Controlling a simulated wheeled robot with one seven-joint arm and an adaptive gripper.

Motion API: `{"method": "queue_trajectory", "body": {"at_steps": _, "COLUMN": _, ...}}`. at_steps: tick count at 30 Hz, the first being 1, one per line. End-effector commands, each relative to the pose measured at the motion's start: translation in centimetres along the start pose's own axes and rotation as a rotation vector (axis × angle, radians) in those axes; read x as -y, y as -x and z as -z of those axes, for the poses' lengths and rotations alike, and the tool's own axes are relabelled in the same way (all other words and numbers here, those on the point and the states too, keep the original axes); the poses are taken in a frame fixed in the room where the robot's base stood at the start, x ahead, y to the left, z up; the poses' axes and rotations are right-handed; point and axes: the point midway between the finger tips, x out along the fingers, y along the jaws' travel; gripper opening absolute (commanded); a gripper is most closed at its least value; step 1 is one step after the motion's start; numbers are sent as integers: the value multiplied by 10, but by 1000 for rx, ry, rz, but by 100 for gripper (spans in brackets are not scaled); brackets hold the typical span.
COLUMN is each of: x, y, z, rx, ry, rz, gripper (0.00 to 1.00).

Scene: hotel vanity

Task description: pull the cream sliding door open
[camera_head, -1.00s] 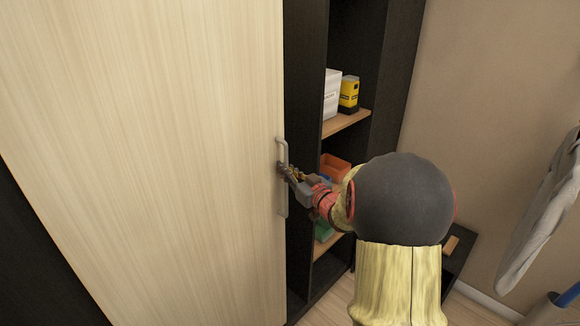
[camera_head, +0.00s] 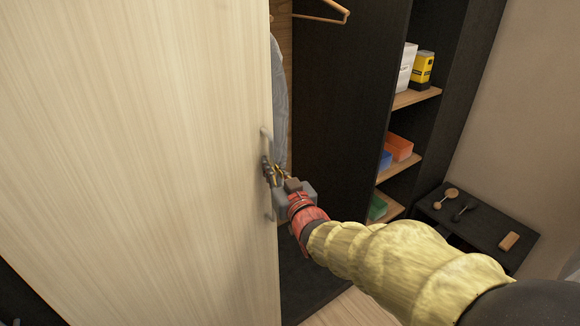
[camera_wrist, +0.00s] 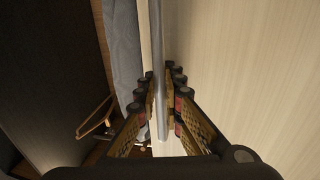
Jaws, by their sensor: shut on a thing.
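The cream sliding door (camera_head: 140,150) fills the left of the head view, with pale vertical wood grain. Its grey bar handle (camera_head: 267,136) stands upright near the door's right edge. My gripper (camera_head: 268,172) is shut on the handle at about its middle and hides that part of it. In the wrist view the handle (camera_wrist: 158,60) runs between the two fingers of my gripper (camera_wrist: 162,95), with the door face (camera_wrist: 250,70) on the right. To the right of the door's edge the dark wardrobe interior (camera_head: 335,100) shows.
Inside the wardrobe hang grey clothing (camera_head: 277,100) and a wooden hanger (camera_head: 325,14). Shelves on the right hold a yellow box (camera_head: 422,70), an orange bin (camera_head: 398,148) and a green bin (camera_head: 377,208). A low dark table (camera_head: 480,228) with small wooden items stands at the right.

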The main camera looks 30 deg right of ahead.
Motion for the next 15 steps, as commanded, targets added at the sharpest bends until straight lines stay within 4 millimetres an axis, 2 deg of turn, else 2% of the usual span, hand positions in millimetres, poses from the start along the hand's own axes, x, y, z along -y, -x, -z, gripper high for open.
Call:
{"method": "queue_trajectory", "body": {"at_steps": 1, "x": 8, "y": 2, "z": -4, "rx": 2, "ry": -1, "rz": 5, "gripper": 0}}
{"method": "queue_trajectory", "body": {"at_steps": 6, "x": 21, "y": 4, "z": -3, "rx": 3, "ry": 0, "rz": 2, "gripper": 0}}
{"method": "queue_trajectory", "body": {"at_steps": 15, "x": 26, "y": 6, "z": -2, "rx": 4, "ry": 0, "rz": -1, "gripper": 0}}
